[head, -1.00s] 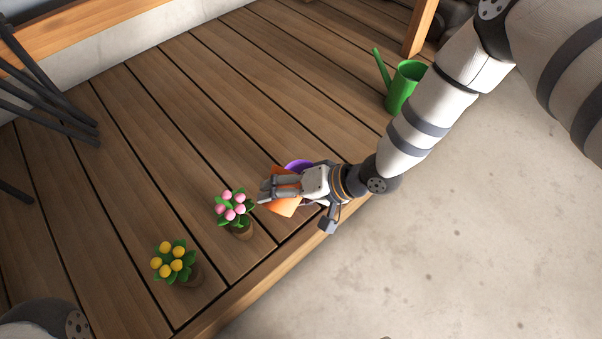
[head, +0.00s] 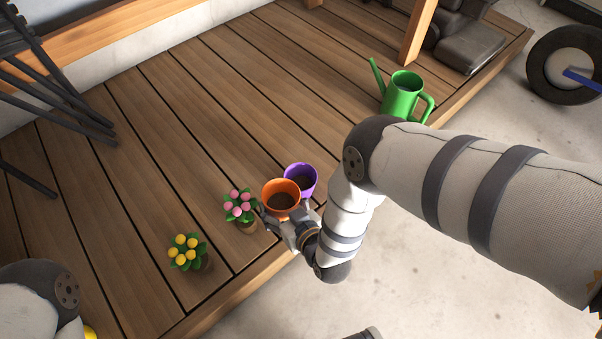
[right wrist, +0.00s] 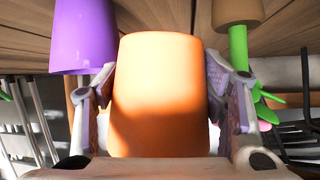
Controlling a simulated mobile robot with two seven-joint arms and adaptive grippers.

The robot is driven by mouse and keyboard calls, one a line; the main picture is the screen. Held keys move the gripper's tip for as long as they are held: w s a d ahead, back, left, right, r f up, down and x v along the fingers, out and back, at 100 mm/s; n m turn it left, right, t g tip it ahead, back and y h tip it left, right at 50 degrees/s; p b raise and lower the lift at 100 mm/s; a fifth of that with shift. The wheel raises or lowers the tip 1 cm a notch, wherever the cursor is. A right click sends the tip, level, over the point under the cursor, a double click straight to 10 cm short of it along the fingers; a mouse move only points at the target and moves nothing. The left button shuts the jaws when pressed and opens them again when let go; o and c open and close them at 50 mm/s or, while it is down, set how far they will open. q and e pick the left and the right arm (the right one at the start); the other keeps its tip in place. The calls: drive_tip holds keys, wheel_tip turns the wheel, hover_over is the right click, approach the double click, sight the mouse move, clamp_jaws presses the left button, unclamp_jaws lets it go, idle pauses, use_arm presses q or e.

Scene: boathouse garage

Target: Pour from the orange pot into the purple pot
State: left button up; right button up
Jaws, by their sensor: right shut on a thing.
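The orange pot (head: 281,188) stands about upright in the head view, with dark soil visible inside. My right gripper (head: 284,220) is shut on its near side; in the right wrist view the orange pot (right wrist: 158,95) fills the space between the two fingers. The orange rim overlaps part of the purple pot in the picture. I cannot tell whether the two touch. The purple pot also shows in the right wrist view (right wrist: 85,38). My left gripper is out of view.
A pink-flowered plant (head: 240,208) stands close left of the orange pot. A yellow-flowered plant (head: 187,254) is farther left. A green watering can (head: 402,96) stands near the right edge of the wooden deck (head: 130,170). The deck behind the pots is clear.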

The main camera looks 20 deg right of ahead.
drive_tip(key=shift+s+a+f+n+t+h, duration=0.2)
drive_tip(key=shift+f+n+t+h, duration=0.1)
drive_tip(key=shift+f, duration=0.15)
drive_tip(key=shift+w+r, duration=0.2)
